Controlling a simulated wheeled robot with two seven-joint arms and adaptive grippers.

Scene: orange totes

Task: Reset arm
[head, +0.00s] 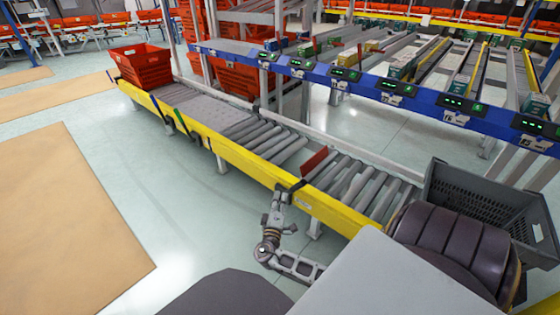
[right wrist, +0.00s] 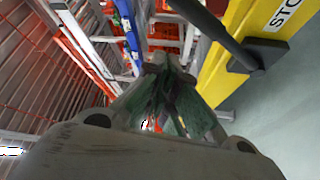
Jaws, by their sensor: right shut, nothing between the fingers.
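My right gripper (head: 284,193) is at the near side of the conveyor's yellow rail (head: 240,158), low in the middle of the head view. In the right wrist view its fingers (right wrist: 160,64) come together at the tips, with nothing held between them. The yellow rail (right wrist: 228,62) with black lettering is to the right of the fingers there. I cannot tell whether the gripper touches the rail. My left gripper is in neither view.
An orange tote (head: 142,67) sits at the conveyor's far left end. A grey crate (head: 482,206) stands at the right. Blue-fronted shelving (head: 352,83) with small boxes runs behind the rollers (head: 345,180). Open floor (head: 130,175) lies to the left.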

